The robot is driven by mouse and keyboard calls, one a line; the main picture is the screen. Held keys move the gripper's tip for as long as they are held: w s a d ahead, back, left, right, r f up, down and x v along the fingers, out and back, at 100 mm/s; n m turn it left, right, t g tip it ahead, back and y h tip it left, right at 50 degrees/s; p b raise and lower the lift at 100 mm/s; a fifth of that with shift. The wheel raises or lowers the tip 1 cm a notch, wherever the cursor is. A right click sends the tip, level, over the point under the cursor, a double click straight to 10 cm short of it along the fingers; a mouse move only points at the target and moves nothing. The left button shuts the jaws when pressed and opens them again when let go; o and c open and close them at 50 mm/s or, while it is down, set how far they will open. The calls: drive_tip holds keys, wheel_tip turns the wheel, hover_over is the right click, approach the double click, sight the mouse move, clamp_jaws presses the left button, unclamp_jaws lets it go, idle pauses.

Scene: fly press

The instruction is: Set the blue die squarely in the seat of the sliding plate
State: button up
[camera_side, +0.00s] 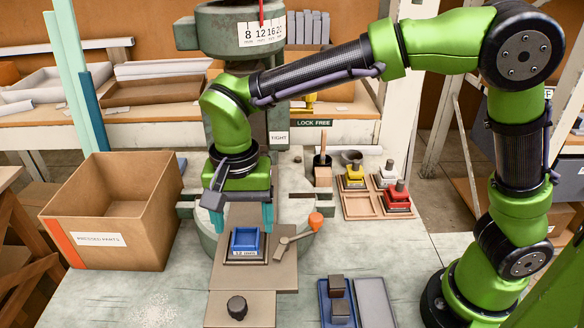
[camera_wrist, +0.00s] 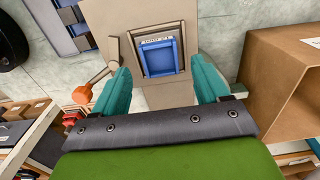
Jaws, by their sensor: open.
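The blue die (camera_side: 245,241) is a shallow square block with a raised rim and a small white label on its front. It sits within a dark square frame on the sliding plate (camera_side: 273,276); I cannot tell whether it is fully flat there. In the wrist view the blue die (camera_wrist: 158,57) looks close to square with the frame. My gripper (camera_side: 243,220) is above and just behind the die, its teal fingers apart on either side. The wrist view shows my gripper (camera_wrist: 166,85) open and empty, with fingertips short of the die.
A lever with an orange knob (camera_side: 315,221) stands close right of the die. A cardboard box (camera_side: 108,212) is at left. A wooden tray (camera_side: 378,206) holds red, yellow and white dies at right. A blue tray (camera_side: 323,301) with dark blocks lies at front. The press head (camera_side: 240,30) rises behind.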

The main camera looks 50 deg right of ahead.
wheel_tip(320, 180, up, 9)
idle(0.3)
drive_tip(key=n+t+y, duration=0.2)
drive_tip(key=n+y, duration=0.1)
drive_tip(key=n, duration=0.3)
approach(255, 238)
drive_tip(key=s+d+r, duration=0.2)
drive_tip(key=d+r, duration=0.1)
drive_tip(key=d, duration=0.2)
drive_tip(key=s+d+m+t+h, duration=0.1)
drive_tip(key=s+d+t, duration=0.4)
drive_tip(key=d, duration=0.6)
drive_tip(key=shift+s, duration=0.85)
